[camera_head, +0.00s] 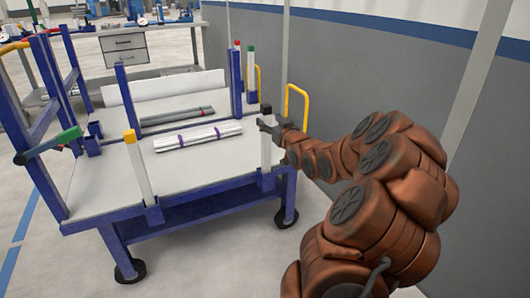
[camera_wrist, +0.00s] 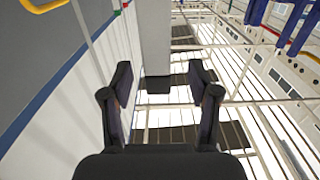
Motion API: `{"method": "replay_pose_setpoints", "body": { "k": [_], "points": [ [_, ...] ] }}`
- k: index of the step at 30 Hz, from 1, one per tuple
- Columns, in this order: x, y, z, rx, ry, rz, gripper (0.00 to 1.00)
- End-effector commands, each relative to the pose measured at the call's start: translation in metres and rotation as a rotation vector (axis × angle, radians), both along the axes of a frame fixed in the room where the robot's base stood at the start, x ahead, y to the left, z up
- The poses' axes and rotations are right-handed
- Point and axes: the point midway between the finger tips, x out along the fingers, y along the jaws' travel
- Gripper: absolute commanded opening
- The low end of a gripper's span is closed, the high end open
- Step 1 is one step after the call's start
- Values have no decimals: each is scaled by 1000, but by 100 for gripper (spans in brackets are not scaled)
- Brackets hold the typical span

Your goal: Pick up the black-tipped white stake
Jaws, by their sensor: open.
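The black-tipped white stake (camera_head: 266,149) stands upright at the front right corner of the blue cart. Its black tip shows just above my gripper (camera_head: 268,124), which has come to the stake's upper part from the right. In the wrist view the white shaft (camera_wrist: 154,38) comes down from the top, with its black end (camera_wrist: 158,86) lying between the two finger lines. My gripper (camera_wrist: 159,78) is open, with a gap visible on each side of the stake. I cannot tell how deep the stake sits between the fingers.
The cart (camera_head: 190,188) carries a purple-banded bundle of pipes (camera_head: 198,136) and grey pipes (camera_head: 177,117). A yellow-tipped white stake (camera_head: 139,168) stands at its front left. Red- and green-tipped stakes stand behind. A yellow handle (camera_head: 297,89) and grey wall are close on the right.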

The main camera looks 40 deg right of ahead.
Motion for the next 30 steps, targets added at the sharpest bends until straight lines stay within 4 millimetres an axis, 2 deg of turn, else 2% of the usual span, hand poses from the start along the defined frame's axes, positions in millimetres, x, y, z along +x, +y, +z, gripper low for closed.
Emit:
{"method": "replay_pose_setpoints", "body": {
  "k": [10,21,30],
  "points": [
    [33,-14,-1,-2,1,1,60],
    [38,-16,1,0,0,0,60],
    [37,-16,0,0,0,0,30]
  ]
}}
